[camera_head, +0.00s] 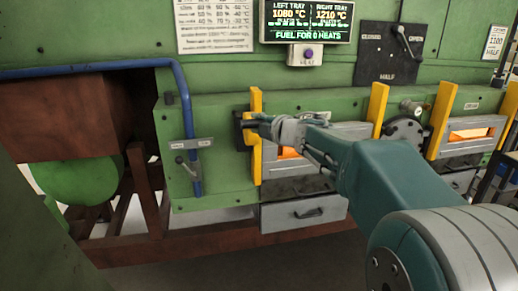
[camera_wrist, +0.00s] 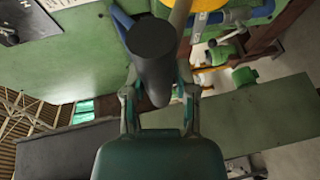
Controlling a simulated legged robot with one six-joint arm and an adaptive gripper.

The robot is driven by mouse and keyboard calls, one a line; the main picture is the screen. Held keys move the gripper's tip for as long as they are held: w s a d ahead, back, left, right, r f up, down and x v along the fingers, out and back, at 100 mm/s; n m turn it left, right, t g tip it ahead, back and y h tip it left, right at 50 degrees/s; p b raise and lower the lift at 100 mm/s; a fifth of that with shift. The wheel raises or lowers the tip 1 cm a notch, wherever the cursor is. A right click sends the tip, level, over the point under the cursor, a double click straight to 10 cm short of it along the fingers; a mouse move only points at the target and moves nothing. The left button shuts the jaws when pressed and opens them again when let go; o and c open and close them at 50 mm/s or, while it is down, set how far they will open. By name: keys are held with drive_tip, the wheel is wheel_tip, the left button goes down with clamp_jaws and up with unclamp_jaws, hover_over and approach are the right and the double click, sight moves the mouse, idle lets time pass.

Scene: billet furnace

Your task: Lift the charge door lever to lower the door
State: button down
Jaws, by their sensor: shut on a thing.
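The charge door lever shows in the wrist view as a thick dark cylindrical grip (camera_wrist: 150,55) on a pale shaft. My gripper (camera_wrist: 158,96) has its two fingers on either side of the grip and is shut on it. In the head view my gripper (camera_head: 262,125) is at the left yellow post (camera_head: 256,160), where a dark end of the grip (camera_head: 243,127) shows. My arm and gripper hide most of the lever. Behind them a charge opening (camera_head: 289,153) glows orange. I cannot tell how far the door is open.
A second glowing opening (camera_head: 470,134) lies between yellow posts at right. A blue pipe (camera_head: 186,110) with a small valve handle runs down at left. A display (camera_head: 306,22) and a half/open selector plate (camera_head: 388,55) are above. A grey drawer (camera_head: 304,213) sits below my gripper.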

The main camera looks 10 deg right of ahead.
drive_tip(key=w+r, duration=0.2)
drive_tip(key=r, duration=0.1)
drive_tip(key=shift+d, duration=0.1)
drive_tip(key=shift+d+r, duration=0.1)
drive_tip(key=shift+r, duration=0.25)
drive_tip(key=shift+c, duration=2.2)
unclamp_jaws()
drive_tip(key=shift+w, duration=0.1)
drive_tip(key=shift+d+f, duration=0.15)
drive_tip(key=shift+d, duration=0.25)
drive_tip(key=shift+s, duration=0.4)
drive_tip(key=v, duration=1.1)
drive_tip(key=shift+d, duration=0.2)
